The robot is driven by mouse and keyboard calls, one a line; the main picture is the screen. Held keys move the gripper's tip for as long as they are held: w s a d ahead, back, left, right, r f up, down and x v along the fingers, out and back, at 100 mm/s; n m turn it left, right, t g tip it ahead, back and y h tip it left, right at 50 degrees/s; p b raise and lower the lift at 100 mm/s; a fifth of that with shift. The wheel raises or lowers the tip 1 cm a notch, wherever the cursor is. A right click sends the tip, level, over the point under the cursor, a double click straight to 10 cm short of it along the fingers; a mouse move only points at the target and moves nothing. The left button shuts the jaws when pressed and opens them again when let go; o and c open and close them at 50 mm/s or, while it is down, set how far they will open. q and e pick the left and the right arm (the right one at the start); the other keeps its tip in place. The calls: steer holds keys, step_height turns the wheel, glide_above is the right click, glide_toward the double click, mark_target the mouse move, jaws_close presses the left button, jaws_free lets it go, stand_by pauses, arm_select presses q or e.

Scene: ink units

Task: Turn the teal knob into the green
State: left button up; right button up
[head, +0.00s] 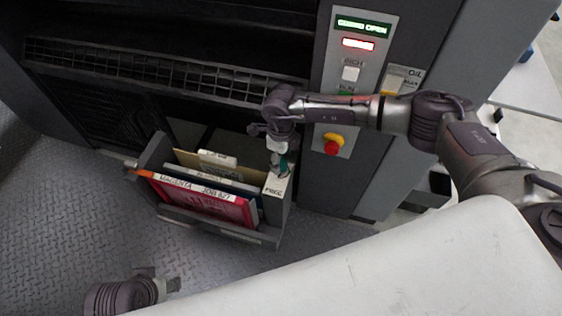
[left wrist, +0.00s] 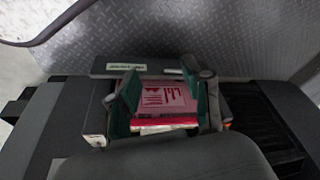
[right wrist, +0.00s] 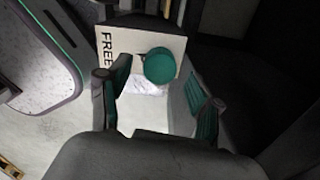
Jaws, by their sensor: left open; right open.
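The teal knob (right wrist: 159,65) is a round cap in the right wrist view, in front of a white plate (right wrist: 112,45) with the letters "FREE". In the head view, the plate (head: 273,190) sits on the right end of an open drawer unit, and the knob is mostly hidden by my right gripper (head: 280,150). My right gripper (right wrist: 160,88) is open, its pads either side of the knob's line; I cannot tell whether they reach it. No green zone is clearly visible. My left gripper (head: 172,281) is open and empty at the lower left; it also shows in the left wrist view (left wrist: 160,85).
The pulled-out drawer (head: 225,231) holds several upright folders, including a magenta one (head: 210,205). Above right is a control panel (head: 350,85) with a red stop button (head: 332,147). A pale surface (head: 380,265) fills the lower right. The floor at left is clear.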

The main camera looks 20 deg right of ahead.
arm_select(q)
steer(key=shift+s+r, duration=0.2)
steer(key=shift+r, duration=0.5)
arm_select(e)
steer(key=shift+f, duration=0.85)
steer(key=shift+c, duration=0.2)
steer(key=c, duration=1.1)
